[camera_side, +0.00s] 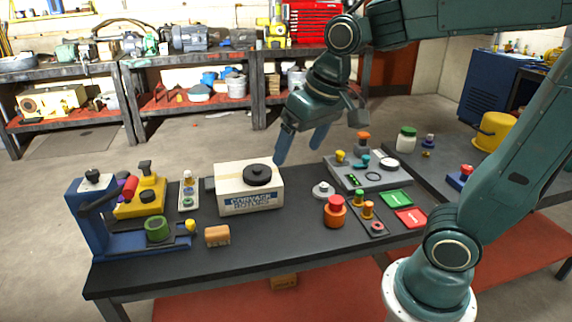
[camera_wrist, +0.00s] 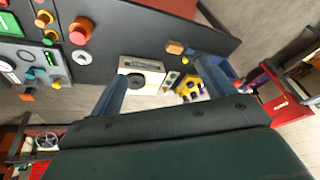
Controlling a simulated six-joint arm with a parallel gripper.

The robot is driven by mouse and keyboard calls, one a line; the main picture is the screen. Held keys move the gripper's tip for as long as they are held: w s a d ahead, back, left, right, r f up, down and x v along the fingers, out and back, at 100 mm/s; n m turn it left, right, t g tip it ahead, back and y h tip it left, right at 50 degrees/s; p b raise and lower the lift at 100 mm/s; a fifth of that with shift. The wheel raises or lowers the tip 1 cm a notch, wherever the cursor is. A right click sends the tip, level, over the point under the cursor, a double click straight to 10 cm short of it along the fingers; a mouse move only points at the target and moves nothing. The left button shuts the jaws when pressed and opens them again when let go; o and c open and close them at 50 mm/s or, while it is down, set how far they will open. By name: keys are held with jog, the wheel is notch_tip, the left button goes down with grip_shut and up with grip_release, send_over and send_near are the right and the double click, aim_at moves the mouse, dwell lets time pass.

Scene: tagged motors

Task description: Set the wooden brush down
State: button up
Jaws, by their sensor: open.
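The wooden brush, a small orange-brown block (camera_side: 217,236), lies on the dark tabletop near the front edge, left of the white box. It also shows in the wrist view (camera_wrist: 175,47) near the table edge. My gripper (camera_side: 300,150) is open and empty, raised above the table behind and right of the white box. In the wrist view its two blue fingers (camera_wrist: 158,66) are spread wide, with the white box between them farther off. The gripper is well apart from the brush.
The white box (camera_side: 236,202) with a black disc on top stands mid-table. A blue press-like device (camera_side: 84,225) and yellow device (camera_side: 148,195) stand left. The table's front strip is clear.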

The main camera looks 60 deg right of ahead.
jog(key=s+f+n+t, duration=0.1)
jog(key=s+n, duration=0.1)
jog(key=s, duration=0.8)
jog(key=shift+s+d+f+n+t, duration=0.15)
jog(key=shift+d+n+t, duration=0.05)
jog(key=shift+n+t, duration=0.1)
